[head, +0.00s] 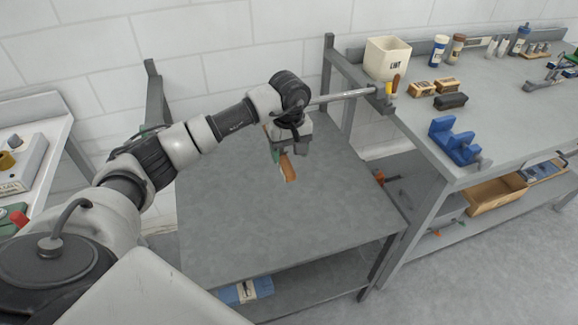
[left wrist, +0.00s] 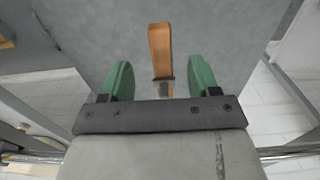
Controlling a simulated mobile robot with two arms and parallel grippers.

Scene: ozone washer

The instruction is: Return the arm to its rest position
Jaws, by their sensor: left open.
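My left arm reaches in from the left over the low grey table (head: 240,210). My left gripper (head: 279,157) points down above the table with its green fingers; they also show in the left wrist view (left wrist: 161,80). The fingers are spread apart with nothing gripped between them. An orange-brown wooden piece with a dark end (left wrist: 160,48) lies on the table just past the fingers. It shows partly in the head view (head: 288,170), close to the fingertips, with its rear part hidden by the gripper. My right gripper is not in view.
A workbench (head: 455,150) at right holds a white bin (head: 387,58), wooden brushes (head: 447,86), a blue block (head: 454,141) and bottles. A white bench (head: 30,150) with devices stands at far left. The table's front half is clear; a blue item (head: 246,290) sits on its lower shelf.

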